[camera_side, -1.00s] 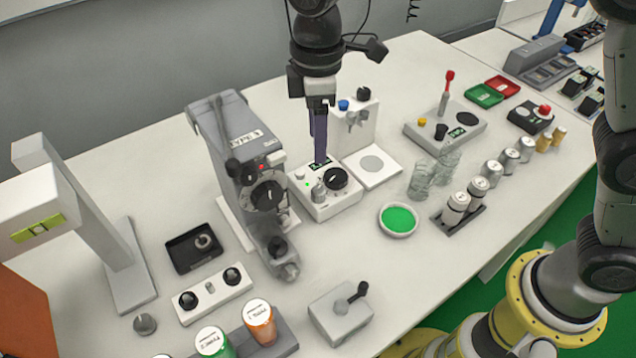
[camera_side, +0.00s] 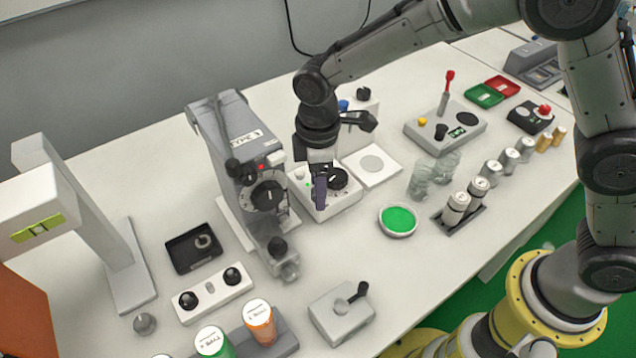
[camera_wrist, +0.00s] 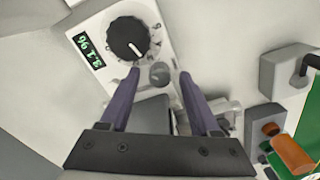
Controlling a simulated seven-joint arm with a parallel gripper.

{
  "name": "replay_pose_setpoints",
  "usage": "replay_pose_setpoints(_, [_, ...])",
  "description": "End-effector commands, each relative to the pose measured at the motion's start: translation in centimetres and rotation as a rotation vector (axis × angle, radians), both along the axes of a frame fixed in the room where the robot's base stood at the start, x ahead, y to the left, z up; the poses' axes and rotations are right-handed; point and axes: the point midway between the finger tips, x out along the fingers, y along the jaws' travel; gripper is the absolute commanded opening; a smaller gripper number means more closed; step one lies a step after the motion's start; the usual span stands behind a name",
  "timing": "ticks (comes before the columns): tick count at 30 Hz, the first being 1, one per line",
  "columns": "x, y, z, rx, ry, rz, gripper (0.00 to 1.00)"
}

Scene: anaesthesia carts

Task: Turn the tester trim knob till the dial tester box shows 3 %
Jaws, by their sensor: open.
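The dial tester box (camera_side: 342,200) is white and stands in the middle of the bench. Its green display (camera_wrist: 89,51) seems to read 3.1 % in the wrist view. A large black dial (camera_wrist: 127,37) with a white pointer sits beside the display. A smaller round grey knob (camera_wrist: 159,73), apparently the trim knob, is near the box's edge. My gripper (camera_wrist: 159,76) is open, with its purple fingertips on either side of the grey knob and visible gaps to it. In the side view my gripper (camera_side: 319,190) is low over the box and hides this knob.
A grey machine (camera_side: 230,150) with a black dial stands close left of the box. A white pad (camera_side: 388,178) lies to the right, with a white stand behind. A green-filled dish (camera_side: 398,219) and glass beakers (camera_side: 424,179) stand further right.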

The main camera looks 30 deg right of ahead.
Motion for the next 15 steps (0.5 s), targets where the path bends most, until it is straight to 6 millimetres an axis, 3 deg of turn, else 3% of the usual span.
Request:
replay_pose_setpoints(3, [0.0,0.0,0.0,0.0,0.0,0.0,0.61])
replay_pose_setpoints(13, [-0.01,0.0,0.03,0.0,0.0,0.0,0.02])
replay_pose_setpoints(15, [-0.01,0.0,0.03,0.0,0.0,0.0,0.0])
